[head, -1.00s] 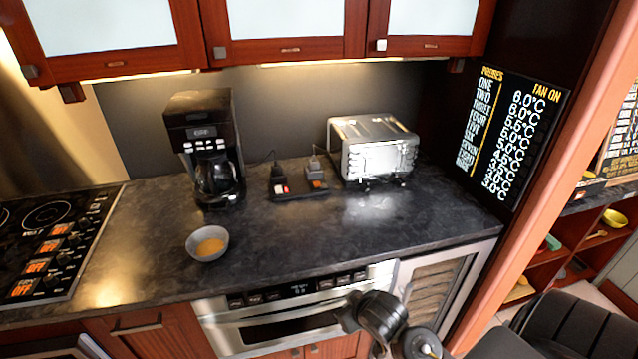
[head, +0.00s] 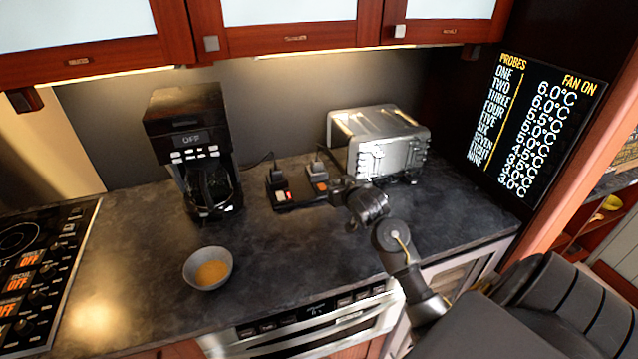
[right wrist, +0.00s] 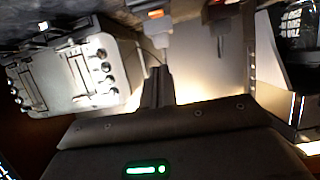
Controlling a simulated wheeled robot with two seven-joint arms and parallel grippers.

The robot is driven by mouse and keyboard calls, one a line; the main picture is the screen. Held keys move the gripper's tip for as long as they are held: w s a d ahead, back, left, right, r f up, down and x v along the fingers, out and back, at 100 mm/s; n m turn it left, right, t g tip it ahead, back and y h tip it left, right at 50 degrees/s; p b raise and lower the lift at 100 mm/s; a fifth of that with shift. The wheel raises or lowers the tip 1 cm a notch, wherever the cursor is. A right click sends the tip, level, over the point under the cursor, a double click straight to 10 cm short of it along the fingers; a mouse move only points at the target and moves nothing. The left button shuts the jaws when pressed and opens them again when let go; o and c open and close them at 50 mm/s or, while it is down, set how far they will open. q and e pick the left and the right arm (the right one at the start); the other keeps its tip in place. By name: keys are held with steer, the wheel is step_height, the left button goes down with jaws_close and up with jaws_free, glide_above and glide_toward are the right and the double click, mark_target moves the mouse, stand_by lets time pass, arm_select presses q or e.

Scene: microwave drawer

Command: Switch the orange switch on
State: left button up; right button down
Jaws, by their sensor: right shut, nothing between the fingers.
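The orange switch (head: 321,187) sits on the right part of a black power strip (head: 300,203) at the back of the counter. It shows as a lit orange patch in the right wrist view (right wrist: 155,14), at the top edge. My right gripper (head: 336,192) is close to the right end of the strip, just right of the orange switch. Its narrow closed fingers (right wrist: 158,82) point toward the switch in the right wrist view, with nothing between them. Contact with the switch cannot be made out. My left gripper is in neither view.
A silver toaster (head: 385,145) stands right behind my right gripper. A black coffee maker (head: 190,150) stands left, a grey bowl (head: 208,268) in front. The counter's middle is clear.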

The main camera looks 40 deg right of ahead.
steer(key=p, duration=0.2)
glide_above(322, 187)
steer(key=s, duration=0.2)
steer(key=f, duration=0.3)
steer(key=shift+s+a+f, duration=0.15)
steer(key=shift+s+a, duration=0.05)
steer(key=shift+a, duration=0.2)
steer(key=f, duration=0.1)
steer(key=f+p, duration=0.1)
steer(key=shift+s+a+f, duration=0.1)
steer(key=shift+s+f, duration=0.2)
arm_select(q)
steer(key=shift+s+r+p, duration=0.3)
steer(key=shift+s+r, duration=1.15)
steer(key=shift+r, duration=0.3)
arm_select(e)
steer(key=shift+s+f, duration=0.1)
steer(key=shift+f, duration=0.65)
